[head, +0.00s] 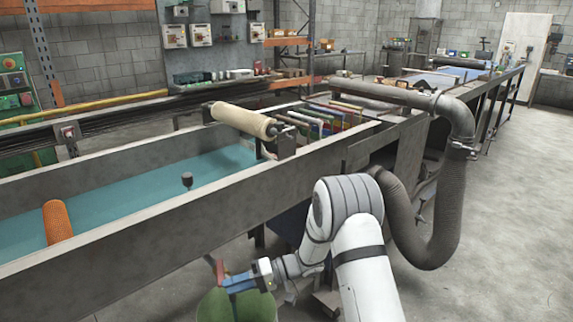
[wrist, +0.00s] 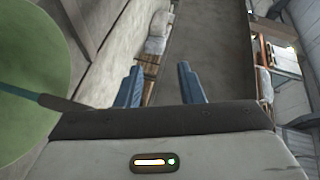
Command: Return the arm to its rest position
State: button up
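My white arm reaches down at the front of the head view. My gripper (head: 238,283) is at its end, low over or beside the rim of a green round bin (head: 213,307). In the wrist view my gripper (wrist: 158,84) has its two blue fingers apart, with nothing held between them. An orange mesh tube (head: 57,222) lies in the long grey trough, well away from my gripper.
The trough's near wall (head: 150,215) stands beside my arm. A cream roller (head: 243,121) sits across it. A thick grey hose (head: 440,215) hangs right of my arm. The floor at far right is clear.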

jog(key=w+d+r+m+t+h+p, duration=0.1)
jog(key=w+d+r+t+h+p, duration=0.4)
jog(key=w+r+t, duration=0.65)
jog(key=s+d+r+m+t+h+p, duration=0.1)
jog(key=d+r+m+t+h+p, duration=0.1)
jog(key=d+r+h, duration=0.4)
jog(key=s+d+r+m+t+h+p, duration=0.1)
jog(key=s+d+r+m+h+p, duration=0.1)
jog(key=d+r, duration=0.7)
jog(key=s+d+r+m+g+h+p, duration=0.2)
jog(key=s+d+r+g+h+p, duration=0.15)
jog(key=s+d, duration=0.7)
jog(key=s+a+r+g+y+p, duration=0.1)
jog(key=s+g, duration=0.3)
jog(key=s, duration=1.5)
jog(key=shift+s+a+r+n+p, duration=0.25)
jog(key=shift+s+a+n+p, duration=0.2)
jog(key=shift+p, duration=0.25)
